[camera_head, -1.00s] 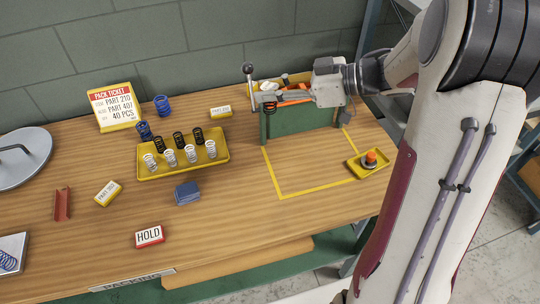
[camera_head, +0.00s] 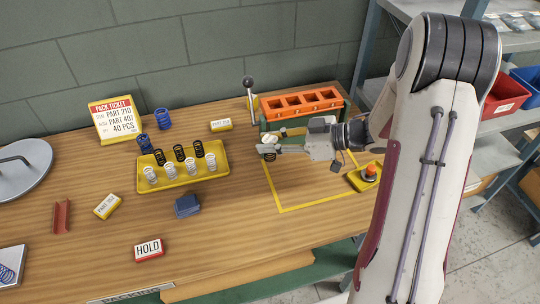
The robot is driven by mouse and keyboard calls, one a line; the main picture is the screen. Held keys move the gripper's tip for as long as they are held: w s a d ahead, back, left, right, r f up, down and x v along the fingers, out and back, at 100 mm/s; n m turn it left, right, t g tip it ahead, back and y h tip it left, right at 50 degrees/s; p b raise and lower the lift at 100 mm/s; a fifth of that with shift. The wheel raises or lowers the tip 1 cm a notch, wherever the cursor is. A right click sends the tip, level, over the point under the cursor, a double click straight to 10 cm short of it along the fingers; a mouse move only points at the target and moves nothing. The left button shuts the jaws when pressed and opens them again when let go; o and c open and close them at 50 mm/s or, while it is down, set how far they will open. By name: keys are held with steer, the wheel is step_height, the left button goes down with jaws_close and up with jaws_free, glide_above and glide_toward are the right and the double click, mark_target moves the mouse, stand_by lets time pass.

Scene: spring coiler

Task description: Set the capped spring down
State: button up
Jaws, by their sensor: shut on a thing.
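My gripper (camera_head: 277,149) reaches in from the right, its fingers pointing left. It is shut on the capped spring (camera_head: 268,155), a small dark coil with a pale top, partly hidden by the fingers. I hold it upright in front of the green stand, near the left line of the yellow outline (camera_head: 290,208) on the table. Whether its lower end touches the table is too small to tell.
The green stand with an orange slotted block (camera_head: 301,103) and a ball-topped lever (camera_head: 249,95) is behind my gripper. A yellow tray (camera_head: 182,183) with several black and white springs stands left. A small yellow tray (camera_head: 357,181) with an orange-topped piece is right. The outlined area's front is clear.

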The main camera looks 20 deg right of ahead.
mark_target(271, 156)
steer(key=shift+f, duration=0.8)
steer(key=shift+f, duration=1.95)
steer(key=shift+f, duration=0.2)
steer(key=o, duration=0.8)
steer(key=shift+r, duration=0.15)
steer(key=shift+d+r, duration=0.1)
steer(key=shift+v, duration=5.9)
